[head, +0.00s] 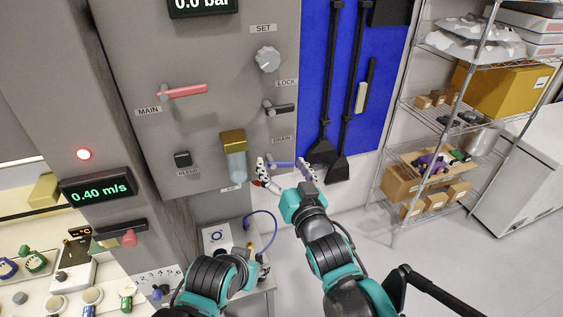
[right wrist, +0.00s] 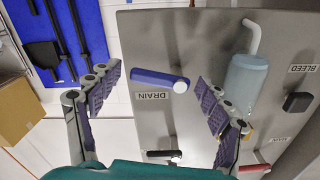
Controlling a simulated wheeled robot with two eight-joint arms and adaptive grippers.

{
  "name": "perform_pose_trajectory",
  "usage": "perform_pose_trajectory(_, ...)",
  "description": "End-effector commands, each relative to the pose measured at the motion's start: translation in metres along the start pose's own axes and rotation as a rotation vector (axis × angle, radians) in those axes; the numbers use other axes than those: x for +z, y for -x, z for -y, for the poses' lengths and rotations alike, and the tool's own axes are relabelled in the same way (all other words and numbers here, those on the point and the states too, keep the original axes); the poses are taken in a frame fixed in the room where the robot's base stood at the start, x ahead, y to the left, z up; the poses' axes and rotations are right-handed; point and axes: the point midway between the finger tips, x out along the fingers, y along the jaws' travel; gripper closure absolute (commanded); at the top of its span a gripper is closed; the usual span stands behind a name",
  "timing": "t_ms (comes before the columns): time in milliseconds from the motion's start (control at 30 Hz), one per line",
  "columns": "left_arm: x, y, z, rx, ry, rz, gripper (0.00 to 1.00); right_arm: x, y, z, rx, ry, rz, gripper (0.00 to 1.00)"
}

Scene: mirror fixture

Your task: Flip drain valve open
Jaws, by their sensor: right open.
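The drain valve is a blue lever (head: 281,164) low on the grey panel (head: 215,60), below the DRAIN label (head: 281,139). It lies roughly level along the panel. In the right wrist view the blue lever (right wrist: 160,81) shows whole, next to the upside-down DRAIN label (right wrist: 153,96). My right gripper (head: 286,172) is open in front of the lever. Its two fingers, also in the right wrist view (right wrist: 158,97), stand on either side of the lever with gaps. My left arm is low in the head view; its gripper's jaws cannot be made out.
A bottle-like filter bowl (head: 235,165) hangs left of the lever, close to my right gripper's left finger. A black lever (head: 280,108) is above and a red MAIN lever (head: 182,91) upper left. A wire shelf (head: 440,120) stands to the right.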

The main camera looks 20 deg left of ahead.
Motion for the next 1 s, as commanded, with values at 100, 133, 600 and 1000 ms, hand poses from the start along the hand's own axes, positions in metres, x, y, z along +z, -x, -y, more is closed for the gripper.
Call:
perform_pose_trajectory(100,-0.0005,0.0007,0.0000,0.000,0.000,0.000,0.60,0.0000,-0.0078,-0.0002,0.000,0.000,0.000,0.22)
perform_pose_trajectory(133,-0.0005,0.0007,0.0000,0.000,0.000,0.000,0.60,0.0001,-0.0088,-0.0002,0.000,0.000,0.000,0.22)
perform_pose_trajectory(600,-0.0005,0.0007,0.0000,0.000,0.000,0.000,0.60,0.0003,-0.0099,-0.0003,0.001,0.000,0.001,0.72)
perform_pose_trajectory(1000,0.0003,-0.0005,0.0000,0.000,0.000,0.000,0.60,-0.0049,-0.0096,0.0009,0.001,0.246,0.000,0.72)
